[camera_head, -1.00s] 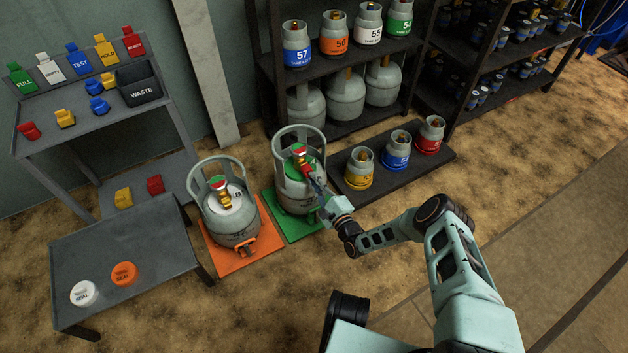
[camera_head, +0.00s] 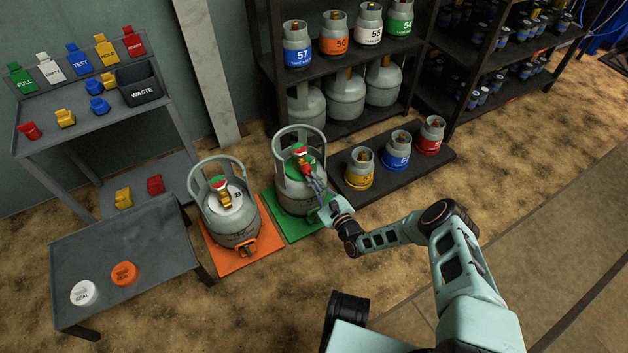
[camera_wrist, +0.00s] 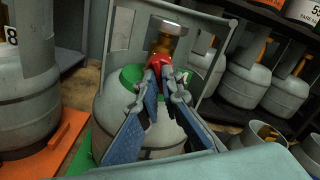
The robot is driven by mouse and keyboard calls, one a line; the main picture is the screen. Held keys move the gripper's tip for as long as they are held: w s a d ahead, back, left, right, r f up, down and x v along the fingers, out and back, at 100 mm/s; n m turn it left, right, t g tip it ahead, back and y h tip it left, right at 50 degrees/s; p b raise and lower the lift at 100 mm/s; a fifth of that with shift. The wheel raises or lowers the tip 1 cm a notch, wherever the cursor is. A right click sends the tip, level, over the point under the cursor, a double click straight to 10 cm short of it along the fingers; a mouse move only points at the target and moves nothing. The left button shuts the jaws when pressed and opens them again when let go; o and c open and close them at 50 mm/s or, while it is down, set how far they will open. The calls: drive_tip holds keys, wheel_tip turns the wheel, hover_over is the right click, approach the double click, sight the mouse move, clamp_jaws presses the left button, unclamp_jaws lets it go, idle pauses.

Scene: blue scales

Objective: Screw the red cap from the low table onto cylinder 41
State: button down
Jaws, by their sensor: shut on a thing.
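A grey cylinder with a green top (camera_head: 292,197) and an open collar stands upright on a green mat. Its number cannot be read. Its brass valve (camera_wrist: 165,42) rises at the centre. My gripper (camera_wrist: 160,82) is shut on the red cap (camera_wrist: 154,62), right at the valve. The cap looks touching or very close to the valve outlet, but I cannot tell whether its thread is engaged. In the head view my gripper (camera_head: 312,182) reaches in from the lower right. The low table (camera_head: 150,235) bears a white cap (camera_head: 84,292) and an orange cap (camera_head: 124,273).
Another grey cylinder (camera_head: 232,222) stands on an orange mat (camera_head: 222,262) to the left. Small cylinders with yellow, blue and red bases stand on a low dark platform (camera_head: 420,172) to the right. A tag rack with a waste bin (camera_head: 138,86) is at the back left.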

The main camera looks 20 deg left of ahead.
drive_tip(key=shift+m, duration=0.9)
drive_tip(key=c, duration=2)
unclamp_jaws()
drive_tip(key=v, duration=1.2)
